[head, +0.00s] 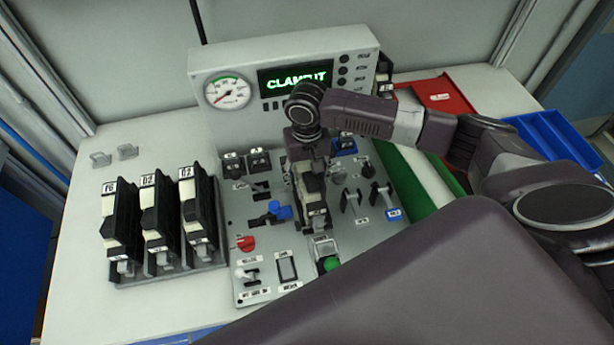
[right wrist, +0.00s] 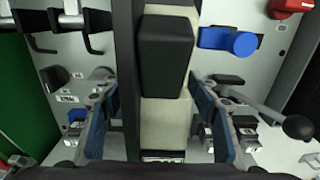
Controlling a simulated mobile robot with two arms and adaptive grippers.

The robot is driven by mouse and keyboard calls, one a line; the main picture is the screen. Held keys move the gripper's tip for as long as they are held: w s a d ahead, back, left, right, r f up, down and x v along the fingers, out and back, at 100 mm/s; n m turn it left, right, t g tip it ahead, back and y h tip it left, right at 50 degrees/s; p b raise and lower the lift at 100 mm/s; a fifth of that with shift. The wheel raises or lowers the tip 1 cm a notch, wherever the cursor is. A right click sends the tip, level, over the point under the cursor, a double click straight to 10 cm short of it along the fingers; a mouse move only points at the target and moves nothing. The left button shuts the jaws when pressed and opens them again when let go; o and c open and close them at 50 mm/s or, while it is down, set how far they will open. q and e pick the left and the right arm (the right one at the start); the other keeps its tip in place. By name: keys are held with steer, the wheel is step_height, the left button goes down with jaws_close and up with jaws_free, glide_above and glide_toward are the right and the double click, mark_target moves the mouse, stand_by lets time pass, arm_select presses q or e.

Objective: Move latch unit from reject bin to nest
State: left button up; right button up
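My right gripper (head: 308,160) is over the middle of the control panel, pointing down. It is shut on a latch unit (head: 312,188), a black and cream block. In the right wrist view the latch unit (right wrist: 165,60) stands between the blue finger pads (right wrist: 160,125), which appear to touch its sides. I cannot tell whether its lower end touches the panel. No nest can be made out; the panel under the unit is hidden. The red bin (head: 448,92), likely the reject bin, is at the back right, partly behind my arm. My left gripper is not in view.
A rack (head: 180,272) with three latch units (head: 160,215) stands left. The panel (head: 240,215) carries levers, a blue knob (head: 280,212), a red knob (head: 245,243) and a green button (head: 329,264) near the held unit. A gauge box (head: 225,60) stands behind; a blue bin (head: 550,135) is right.

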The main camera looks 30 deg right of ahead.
step_height(320, 180, up, 12)
stand_by(0.7)
stand_by(1.3)
